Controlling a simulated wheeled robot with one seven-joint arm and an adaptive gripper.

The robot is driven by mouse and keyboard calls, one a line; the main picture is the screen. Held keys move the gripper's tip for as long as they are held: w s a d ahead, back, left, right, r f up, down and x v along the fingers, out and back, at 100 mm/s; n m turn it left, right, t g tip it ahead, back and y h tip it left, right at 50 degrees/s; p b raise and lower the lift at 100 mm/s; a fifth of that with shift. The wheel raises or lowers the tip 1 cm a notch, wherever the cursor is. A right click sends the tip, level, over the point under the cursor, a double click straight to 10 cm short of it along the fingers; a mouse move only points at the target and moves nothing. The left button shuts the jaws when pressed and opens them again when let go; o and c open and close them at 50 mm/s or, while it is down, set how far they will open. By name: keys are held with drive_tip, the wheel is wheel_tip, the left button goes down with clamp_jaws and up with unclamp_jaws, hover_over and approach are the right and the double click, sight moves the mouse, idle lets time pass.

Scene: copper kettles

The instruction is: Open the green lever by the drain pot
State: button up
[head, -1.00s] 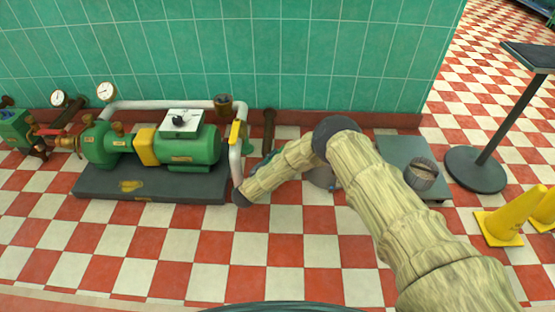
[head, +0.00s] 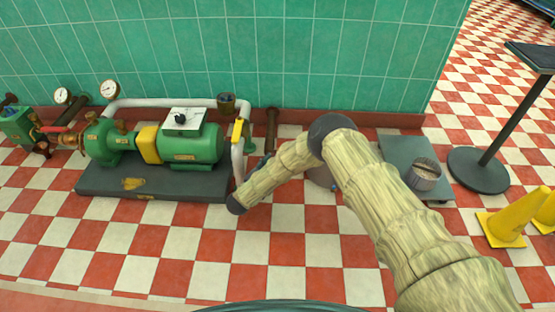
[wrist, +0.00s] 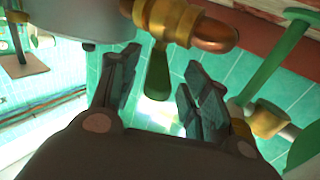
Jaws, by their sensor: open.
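In the wrist view a green lever (wrist: 157,82) hangs from a brass valve with a copper end (wrist: 170,20). My gripper (wrist: 160,88) is open, and the lever shows in the gap between its two dark fingers. I cannot tell whether either finger touches it. A second, longer green lever (wrist: 278,62) slants at the right, by another brass fitting (wrist: 265,118). In the head view my arm covers the gripper and these valves. A greyish round vessel (head: 322,176), possibly the drain pot, is mostly hidden behind my arm.
A green pump (head: 190,145) on a dark base stands left, with a white pipe (head: 237,160) near my arm. A bucket (head: 424,176) stands on a grey platform (head: 405,150) at right. Yellow cones (head: 507,222) and a post (head: 490,140) stand farther right. The front floor is clear.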

drive_tip(key=v, duration=0.7)
drive_tip(key=shift+s+a, duration=0.2)
drive_tip(key=shift+s, duration=0.1)
